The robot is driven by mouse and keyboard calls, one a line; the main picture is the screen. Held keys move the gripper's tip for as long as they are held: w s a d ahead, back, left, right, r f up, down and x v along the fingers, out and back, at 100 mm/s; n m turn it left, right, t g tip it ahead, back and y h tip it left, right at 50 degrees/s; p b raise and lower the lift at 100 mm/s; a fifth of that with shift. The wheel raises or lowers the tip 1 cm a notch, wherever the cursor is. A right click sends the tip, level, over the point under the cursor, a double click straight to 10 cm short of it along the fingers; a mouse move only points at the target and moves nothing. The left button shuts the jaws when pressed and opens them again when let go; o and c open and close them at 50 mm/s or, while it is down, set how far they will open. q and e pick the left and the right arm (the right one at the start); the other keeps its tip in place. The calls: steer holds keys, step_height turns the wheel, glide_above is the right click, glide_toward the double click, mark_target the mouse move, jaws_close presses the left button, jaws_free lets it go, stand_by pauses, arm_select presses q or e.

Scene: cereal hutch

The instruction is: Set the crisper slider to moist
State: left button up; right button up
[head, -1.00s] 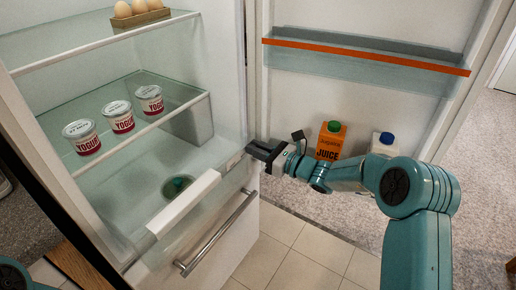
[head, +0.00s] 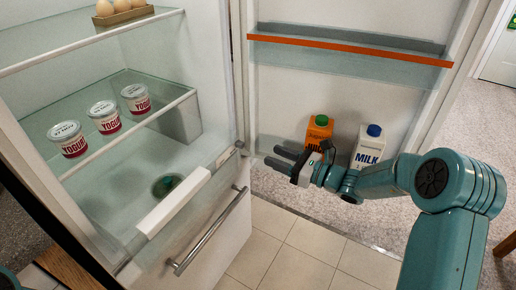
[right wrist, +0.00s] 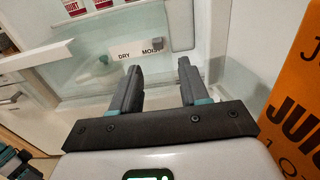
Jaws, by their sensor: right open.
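The crisper slider strip (right wrist: 135,51) shows in the right wrist view, with DRY at its left and MOIST at its right. The small grey slider knob (right wrist: 158,43) is at the MOIST end and covers part of that word. In the head view the knob (head: 239,145) is a small dark spot at the right end of the white crisper front (head: 175,203). My right gripper (head: 277,157) is open and empty, to the right of the knob and apart from it. Its two fingers (right wrist: 161,82) point toward the strip in the right wrist view. My left gripper is not in view.
An orange juice carton (head: 318,132) and a milk carton (head: 367,146) stand in the door close by my right gripper. Several yogurt cups (head: 104,116) stand on the glass shelf. A drawer handle (head: 208,232) sticks out below the crisper front.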

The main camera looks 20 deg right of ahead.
steer(key=v, duration=0.6)
steer(key=shift+a, duration=0.1)
